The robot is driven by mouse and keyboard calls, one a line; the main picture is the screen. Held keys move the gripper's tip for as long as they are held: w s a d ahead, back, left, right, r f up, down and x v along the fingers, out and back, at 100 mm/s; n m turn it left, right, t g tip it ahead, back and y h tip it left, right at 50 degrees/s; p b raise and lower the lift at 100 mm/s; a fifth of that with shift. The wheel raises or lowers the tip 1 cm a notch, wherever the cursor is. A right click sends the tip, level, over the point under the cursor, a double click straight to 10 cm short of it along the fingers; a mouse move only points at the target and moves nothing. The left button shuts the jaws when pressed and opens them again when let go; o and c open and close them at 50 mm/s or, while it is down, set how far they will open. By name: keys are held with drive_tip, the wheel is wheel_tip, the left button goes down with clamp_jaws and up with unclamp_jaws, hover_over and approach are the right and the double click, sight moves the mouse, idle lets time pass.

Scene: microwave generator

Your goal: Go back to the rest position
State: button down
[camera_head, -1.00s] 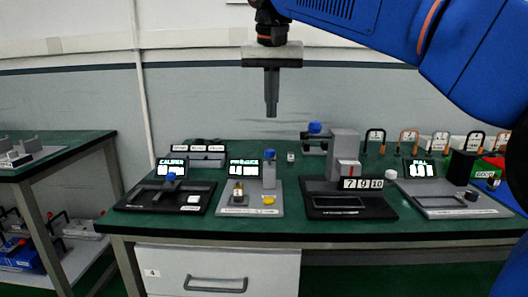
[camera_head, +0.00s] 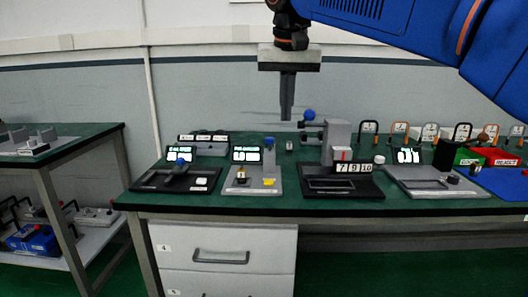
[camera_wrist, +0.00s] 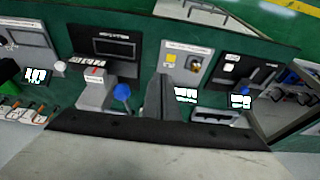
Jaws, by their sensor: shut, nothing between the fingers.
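My gripper (camera_head: 287,115) hangs straight down from my blue arm in the head view, above the back of the green table (camera_head: 240,225). Its fingers are together with nothing between them. It is apart from the devices on the table. In the wrist view my gripper's fingers (camera_wrist: 160,88) show as a dark closed block against the table and the devices.
On the table stand a black-based device with a blue knob (camera_head: 178,177), a grey one with a yellow piece (camera_head: 268,182), a block stand with number tiles (camera_head: 354,168) and a scale-like device (camera_head: 430,180). Green and red bins (camera_head: 496,157) are at the right. Another table (camera_head: 75,145) stands left.

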drive_tip(key=s+d+f, duration=1.2)
drive_tip(key=d+f, duration=0.3)
drive_tip(key=d, duration=0.1)
drive_tip(key=s+d+f, duration=0.4)
drive_tip(key=s+f, duration=0.2)
drive_tip(key=f, duration=0.4)
drive_tip(key=s+d+f+t, duration=0.1)
drive_tip(key=s+d+f, duration=0.2)
drive_tip(key=s+f, duration=0.4)
wheel_tip(320, 180, down, 4)
drive_tip(key=shift+s+d+r, duration=0.25)
drive_tip(key=shift+s+d, duration=0.05)
drive_tip(key=shift+d, duration=0.05)
